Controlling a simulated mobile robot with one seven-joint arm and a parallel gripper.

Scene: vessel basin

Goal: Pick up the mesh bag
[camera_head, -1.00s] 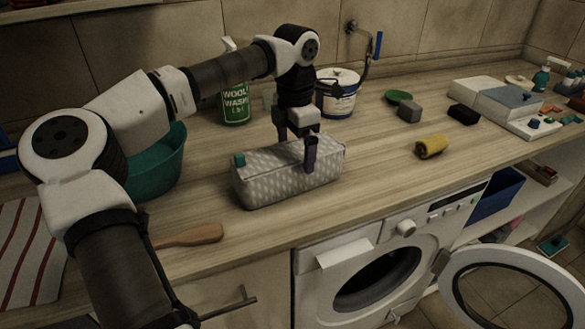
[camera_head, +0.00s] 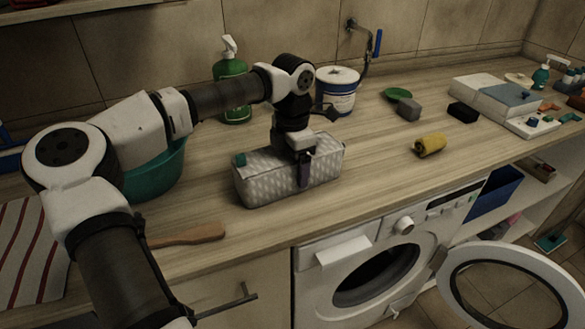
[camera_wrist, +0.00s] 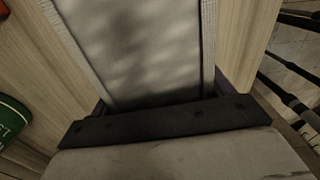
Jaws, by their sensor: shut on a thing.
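The mesh bag (camera_head: 264,182) is a grey, box-shaped bag with a pale pattern and a small teal tab at its left end. It rests on the wooden counter in the head view. My gripper (camera_head: 303,172) is over its right half, pointing down, with one finger against the front face. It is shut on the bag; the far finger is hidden. In the wrist view the bag's grey top (camera_wrist: 140,50) with pale piped edges fills the middle, between the fingers.
A teal basin (camera_head: 155,175) and a green bottle (camera_head: 232,88) stand behind to the left. A white bucket (camera_head: 338,92) stands behind the bag. A wooden brush or spoon (camera_head: 190,236) lies in front to the left. A yellow roll (camera_head: 430,145) lies right. The washer door (camera_head: 510,285) hangs open below.

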